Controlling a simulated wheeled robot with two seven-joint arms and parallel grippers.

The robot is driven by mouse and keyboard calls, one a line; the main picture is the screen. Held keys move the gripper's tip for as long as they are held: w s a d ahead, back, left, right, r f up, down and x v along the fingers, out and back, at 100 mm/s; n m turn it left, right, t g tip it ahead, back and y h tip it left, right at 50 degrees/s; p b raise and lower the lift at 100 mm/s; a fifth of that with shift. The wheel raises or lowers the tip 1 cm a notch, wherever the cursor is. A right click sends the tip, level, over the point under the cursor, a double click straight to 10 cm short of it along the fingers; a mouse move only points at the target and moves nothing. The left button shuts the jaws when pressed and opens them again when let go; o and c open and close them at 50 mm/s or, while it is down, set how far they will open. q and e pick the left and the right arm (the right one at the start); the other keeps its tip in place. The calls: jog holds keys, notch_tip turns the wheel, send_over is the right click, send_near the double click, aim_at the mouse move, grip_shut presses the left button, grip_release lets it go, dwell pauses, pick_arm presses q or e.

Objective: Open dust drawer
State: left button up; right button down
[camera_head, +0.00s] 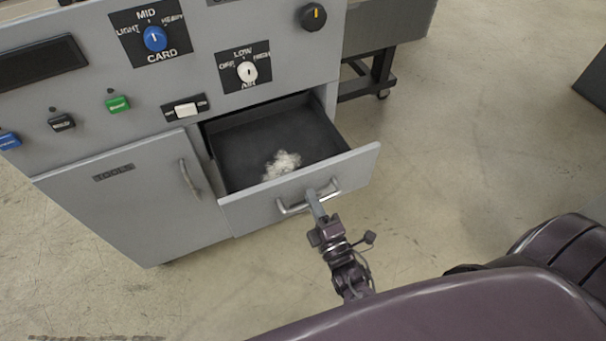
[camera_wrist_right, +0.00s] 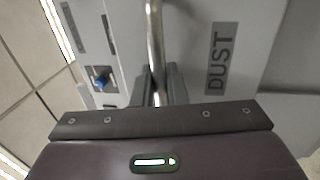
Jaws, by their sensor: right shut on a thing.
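The dust drawer (camera_head: 345,172) is pulled out from the grey cabinet, low on its right side. A pale heap of dust (camera_head: 282,163) lies on its dark floor. My right gripper (camera_head: 315,201) is shut on the drawer's metal bar handle (camera_head: 292,208). In the right wrist view the handle (camera_wrist_right: 154,40) runs between the fingers (camera_wrist_right: 158,84), and the DUST label (camera_wrist_right: 222,58) shows on the drawer front beside it. My left gripper is not in view.
A closed TOOLS door (camera_head: 125,195) with its own handle is left of the drawer. Above are a blue CARD knob (camera_head: 155,38), a white AIR knob (camera_head: 246,71), a white rocker switch (camera_head: 186,109) and coloured buttons. The concrete floor right of the drawer is clear.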

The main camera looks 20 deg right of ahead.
jog(key=shift+s+p, duration=0.3)
jog(key=shift+s, duration=0.95)
jog(key=c, duration=1.6)
grip_release()
jog(key=shift+o, duration=0.2)
jog(key=shift+s, duration=0.1)
jog(key=s+f+b, duration=0.1)
jog(key=s, duration=0.6)
jog(key=shift+s+d+f, duration=0.2)
jog(key=shift+s+f, duration=0.05)
